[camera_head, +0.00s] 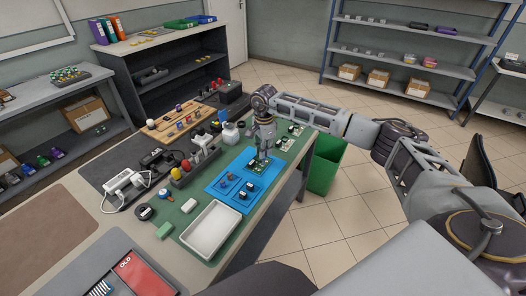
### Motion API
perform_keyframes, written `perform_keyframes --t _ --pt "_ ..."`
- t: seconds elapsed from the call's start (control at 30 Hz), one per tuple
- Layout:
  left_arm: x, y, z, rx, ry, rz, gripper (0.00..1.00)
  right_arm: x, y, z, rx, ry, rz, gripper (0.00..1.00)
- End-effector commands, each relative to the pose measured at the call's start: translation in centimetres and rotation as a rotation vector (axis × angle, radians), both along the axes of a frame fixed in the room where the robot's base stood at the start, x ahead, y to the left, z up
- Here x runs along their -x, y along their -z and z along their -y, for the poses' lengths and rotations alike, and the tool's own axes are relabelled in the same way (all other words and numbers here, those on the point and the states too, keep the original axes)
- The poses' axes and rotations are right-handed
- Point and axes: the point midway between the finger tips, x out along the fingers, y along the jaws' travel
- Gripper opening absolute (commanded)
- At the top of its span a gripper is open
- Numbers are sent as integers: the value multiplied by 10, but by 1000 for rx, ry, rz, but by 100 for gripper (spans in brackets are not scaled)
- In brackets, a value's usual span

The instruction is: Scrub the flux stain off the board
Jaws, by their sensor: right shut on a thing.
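My right gripper (264,151) points straight down over the blue mat (215,187) on the workbench. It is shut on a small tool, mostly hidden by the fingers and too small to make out. A green circuit board (254,167) lies on the mat's far part, just under the gripper. I cannot tell whether the tool touches it. The flux stain cannot be made out at this size. My left gripper is not in view.
A white tray (211,229) lies in front of the mat. Small parts sit on the mat's near half. A white bottle (229,132) stands left of the gripper, and more boards (285,144) lie to its right. A green bin (323,168) stands beyond the bench's right edge.

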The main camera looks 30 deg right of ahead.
Motion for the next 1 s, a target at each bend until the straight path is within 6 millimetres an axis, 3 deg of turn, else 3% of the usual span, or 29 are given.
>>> perform_keyframes --t 1.0 --pt "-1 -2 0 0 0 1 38 6 1 -9 1 0 -2 0"
